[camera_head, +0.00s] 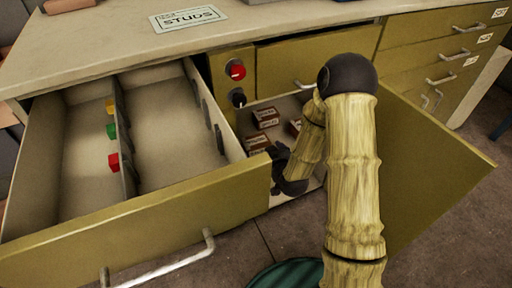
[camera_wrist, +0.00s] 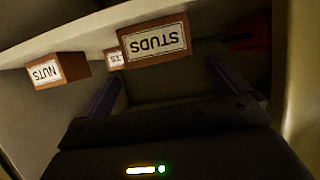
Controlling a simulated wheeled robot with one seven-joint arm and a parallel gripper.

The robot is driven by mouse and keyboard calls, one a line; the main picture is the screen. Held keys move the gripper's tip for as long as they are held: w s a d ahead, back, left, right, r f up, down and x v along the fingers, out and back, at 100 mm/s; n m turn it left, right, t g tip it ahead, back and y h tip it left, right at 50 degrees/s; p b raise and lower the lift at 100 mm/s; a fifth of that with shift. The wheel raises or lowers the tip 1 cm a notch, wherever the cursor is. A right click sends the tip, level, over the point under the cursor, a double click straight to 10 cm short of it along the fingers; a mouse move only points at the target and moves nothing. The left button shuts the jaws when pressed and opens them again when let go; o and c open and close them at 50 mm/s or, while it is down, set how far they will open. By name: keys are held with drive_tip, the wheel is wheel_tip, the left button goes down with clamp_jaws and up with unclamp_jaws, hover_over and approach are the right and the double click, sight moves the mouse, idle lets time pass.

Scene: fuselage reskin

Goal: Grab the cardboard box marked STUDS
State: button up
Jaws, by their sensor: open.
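The cardboard box marked STUDS (camera_wrist: 155,40) shows upside down in the wrist view, at the top middle. It is brown with a white label and lies beyond my open fingers, roughly between their lines. My gripper (camera_wrist: 167,74) is open with nothing between its fingers. In the head view my dark gripper (camera_head: 281,160) reaches into the open cabinet beside small brown boxes (camera_head: 265,117). Their labels are too small there to tell which is STUDS.
A NUTS box (camera_wrist: 57,71) sits left in the wrist view; another box (camera_wrist: 115,59) is partly hidden behind STUDS. An open drawer (camera_head: 145,225) stands left of the arm, an open cabinet door (camera_head: 430,165) right. A STUDS card (camera_head: 188,18) lies on the countertop (camera_head: 100,45).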

sight(257, 143)
drive_tip(key=b+x, duration=0.3)
drive_tip(key=x, duration=0.1)
drive_tip(key=shift+w+f, duration=0.15)
drive_tip(key=shift+w, duration=0.1)
drive_tip(key=shift+w+a, duration=0.15)
drive_tip(key=shift+w, duration=0.2)
drive_tip(key=c, duration=1.1)
wheel_tip(257, 143, up, 10)
drive_tip(key=p, duration=0.5)
